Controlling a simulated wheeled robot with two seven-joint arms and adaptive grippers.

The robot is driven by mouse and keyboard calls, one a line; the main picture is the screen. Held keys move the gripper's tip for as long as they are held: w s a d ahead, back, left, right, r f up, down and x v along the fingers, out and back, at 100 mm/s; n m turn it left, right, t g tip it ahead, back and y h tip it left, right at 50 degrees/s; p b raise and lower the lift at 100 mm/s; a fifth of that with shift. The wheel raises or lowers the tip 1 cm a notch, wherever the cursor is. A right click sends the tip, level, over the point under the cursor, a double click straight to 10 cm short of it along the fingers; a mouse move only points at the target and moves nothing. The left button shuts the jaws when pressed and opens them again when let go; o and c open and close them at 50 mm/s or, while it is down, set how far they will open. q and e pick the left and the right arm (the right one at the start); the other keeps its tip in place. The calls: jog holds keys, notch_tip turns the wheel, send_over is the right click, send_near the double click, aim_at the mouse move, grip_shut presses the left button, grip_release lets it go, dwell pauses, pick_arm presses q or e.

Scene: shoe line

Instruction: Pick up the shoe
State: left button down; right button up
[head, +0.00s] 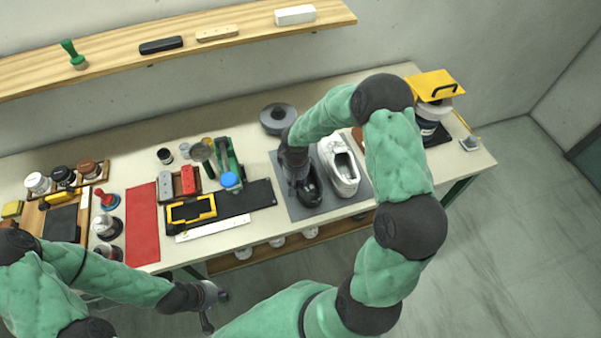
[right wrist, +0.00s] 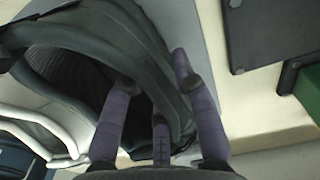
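A black shoe (head: 309,192) sits on a grey mat (head: 300,211), left of a white shoe (head: 342,168). My right gripper (head: 296,178) is low over the black shoe and partly hides it. In the right wrist view, the black shoe (right wrist: 95,28) fills the upper left. The right gripper (right wrist: 155,78) is open astride the shoe's collar, one finger over the opening and another outside the wall. Whether they touch the wall is unclear. My left gripper (head: 214,309) is open and empty in front of the table, away from the shoes.
Left of the mat lie a black board with a yellow frame (head: 192,210), a green tool (head: 228,160) and a red mat (head: 142,222). A round grey tin (head: 278,118) stands behind. A yellow-topped machine (head: 434,88) is at the right end. A wooden shelf (head: 110,62) hangs above.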

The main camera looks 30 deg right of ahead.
grip_shut()
jog(key=shift+r, duration=0.1)
jog(key=shift+r, duration=0.1)
